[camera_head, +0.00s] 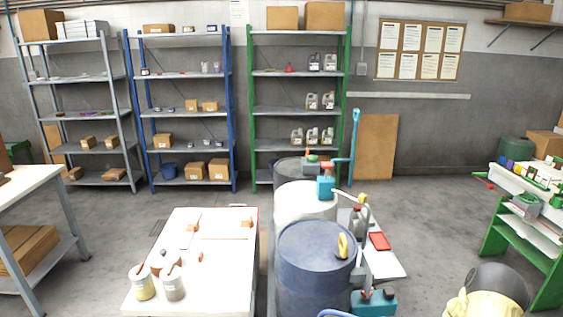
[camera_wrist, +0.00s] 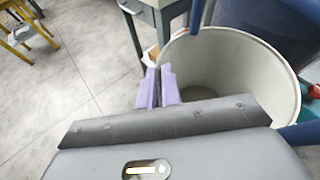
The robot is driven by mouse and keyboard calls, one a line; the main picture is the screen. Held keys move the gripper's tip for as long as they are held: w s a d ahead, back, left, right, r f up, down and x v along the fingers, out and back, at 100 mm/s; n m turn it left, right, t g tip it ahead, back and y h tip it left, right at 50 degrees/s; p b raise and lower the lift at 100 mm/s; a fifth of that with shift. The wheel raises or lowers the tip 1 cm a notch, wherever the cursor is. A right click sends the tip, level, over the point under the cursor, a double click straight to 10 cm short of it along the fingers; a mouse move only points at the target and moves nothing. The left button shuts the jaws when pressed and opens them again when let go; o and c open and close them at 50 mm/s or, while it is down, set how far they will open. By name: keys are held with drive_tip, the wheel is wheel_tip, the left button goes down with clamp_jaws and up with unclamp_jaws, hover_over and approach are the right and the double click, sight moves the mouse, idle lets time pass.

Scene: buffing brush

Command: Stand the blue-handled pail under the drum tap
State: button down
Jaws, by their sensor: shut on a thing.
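A pale, open-topped pail (camera_wrist: 230,50) fills the right of the wrist view, its inside facing me. Blue bars that look like its handle (camera_wrist: 299,134) show beside its rim. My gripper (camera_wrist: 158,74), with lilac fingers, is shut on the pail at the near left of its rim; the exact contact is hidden. A dark blue drum (camera_head: 316,270) stands upright in the head view, and its side (camera_wrist: 287,22) appears close behind the pail in the wrist view. A yellow fitting (camera_head: 343,246) shows at the drum's top right; I cannot tell whether it is the tap.
A white drum (camera_head: 301,204) and a dark drum stand behind the blue one. A white table (camera_head: 195,270) with tins is left of them.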

drive_tip(key=shift+a+r, duration=0.1)
drive_tip(key=shift+m+t+h, duration=1.9)
drive_tip(key=shift+m+h, duration=0.3)
drive_tip(key=shift+m, duration=0.4)
idle(1.1)
